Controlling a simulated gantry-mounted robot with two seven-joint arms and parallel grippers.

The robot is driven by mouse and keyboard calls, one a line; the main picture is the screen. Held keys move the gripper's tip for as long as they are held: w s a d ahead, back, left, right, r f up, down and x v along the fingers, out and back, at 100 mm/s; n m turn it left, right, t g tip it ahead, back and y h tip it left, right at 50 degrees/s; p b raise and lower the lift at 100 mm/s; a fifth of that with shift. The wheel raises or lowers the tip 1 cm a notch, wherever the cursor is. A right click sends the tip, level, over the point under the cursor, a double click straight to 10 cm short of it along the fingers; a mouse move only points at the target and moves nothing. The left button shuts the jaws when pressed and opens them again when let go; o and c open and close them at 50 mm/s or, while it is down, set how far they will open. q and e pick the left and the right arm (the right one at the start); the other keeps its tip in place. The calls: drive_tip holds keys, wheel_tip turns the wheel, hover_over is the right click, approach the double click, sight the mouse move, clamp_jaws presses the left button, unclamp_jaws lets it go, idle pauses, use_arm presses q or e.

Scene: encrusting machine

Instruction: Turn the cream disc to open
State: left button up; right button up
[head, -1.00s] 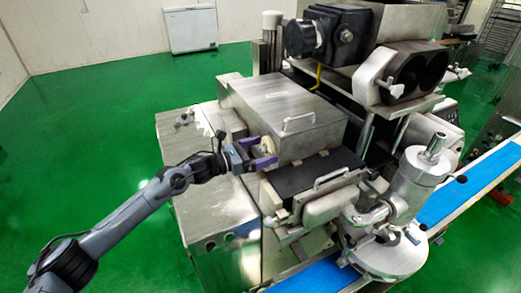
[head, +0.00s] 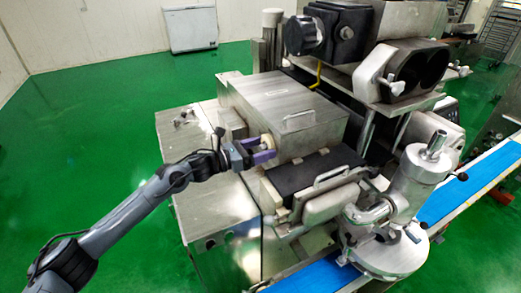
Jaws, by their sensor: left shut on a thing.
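The cream disc (head: 267,141) is a small round knob on the near left side of the steel box on the encrusting machine (head: 293,115). My left gripper (head: 264,150) has its purple fingers around the disc and is shut on it. The fingers partly hide the disc, so its exact angle is hard to see. My right gripper is not in view.
A dark plate with a handle (head: 330,176) lies in front. A metal nozzle unit (head: 420,180) and a blue conveyor (head: 458,201) stand right. Green floor (head: 80,130) is free at left.

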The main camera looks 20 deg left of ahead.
use_arm(q)
drive_tip(key=n+b, duration=0.2)
drive_tip(key=n, duration=0.5)
drive_tip(key=shift+s+n+b, duration=0.1)
drive_tip(key=shift+n+b, duration=0.2)
drive_tip(key=shift+n, duration=0.1)
drive_tip(key=n, duration=0.4)
drive_tip(key=shift+d+r, duration=0.1)
drive_tip(key=shift+r, duration=0.1)
drive_tip(key=n, duration=0.3)
drive_tip(key=shift+n+p, duration=0.3)
drive_tip(key=shift+p, duration=0.1)
drive_tip(key=shift+n, duration=0.8)
drive_tip(key=o, duration=1)
drive_tip(key=shift+o, duration=0.2)
drive_tip(key=shift+s, duration=0.1)
